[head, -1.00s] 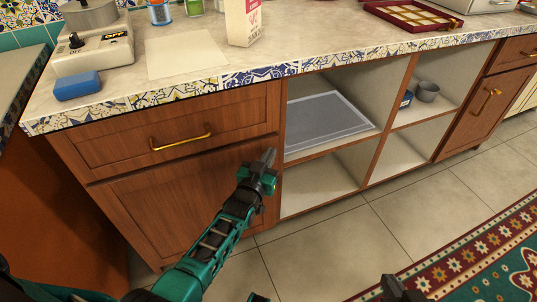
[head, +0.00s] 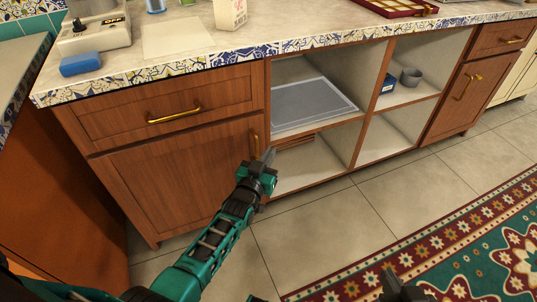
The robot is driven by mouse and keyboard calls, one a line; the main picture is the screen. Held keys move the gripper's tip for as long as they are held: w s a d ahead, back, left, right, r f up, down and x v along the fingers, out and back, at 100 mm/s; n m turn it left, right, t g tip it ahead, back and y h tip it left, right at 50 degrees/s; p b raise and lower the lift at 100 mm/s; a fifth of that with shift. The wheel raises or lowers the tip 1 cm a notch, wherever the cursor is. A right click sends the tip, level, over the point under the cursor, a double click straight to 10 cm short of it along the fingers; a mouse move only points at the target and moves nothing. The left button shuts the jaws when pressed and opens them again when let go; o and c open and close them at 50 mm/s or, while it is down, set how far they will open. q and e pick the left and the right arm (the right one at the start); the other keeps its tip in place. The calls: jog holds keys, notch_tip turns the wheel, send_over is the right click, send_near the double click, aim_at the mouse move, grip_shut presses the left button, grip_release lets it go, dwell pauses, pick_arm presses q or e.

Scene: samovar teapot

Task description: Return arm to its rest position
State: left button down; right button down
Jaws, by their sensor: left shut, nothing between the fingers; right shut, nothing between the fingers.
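My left arm, teal and black, reaches in from the bottom left of the head view. Its gripper (head: 266,160) is shut and empty, in front of the right edge of the lower cabinet door (head: 170,186), near the open shelves. I cannot tell whether it touches the cabinet. My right gripper (head: 392,280) shows only in part at the bottom edge, low over the rug, shut and empty. The rest of the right arm is mostly out of view.
The counter (head: 300,22) holds a white switch box (head: 95,36), a blue sponge (head: 82,64) and a white carton (head: 230,13). A grey tray (head: 312,106) lies on an open shelf, with a grey cup (head: 411,76) farther right. The tiled floor (head: 330,225) and patterned rug (head: 450,250) are clear.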

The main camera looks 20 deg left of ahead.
pick_arm(q)
jog(key=shift+s+d, duration=0.25)
jog(key=shift+s, duration=0.05)
pick_arm(e)
jog(key=shift+s+d, duration=0.3)
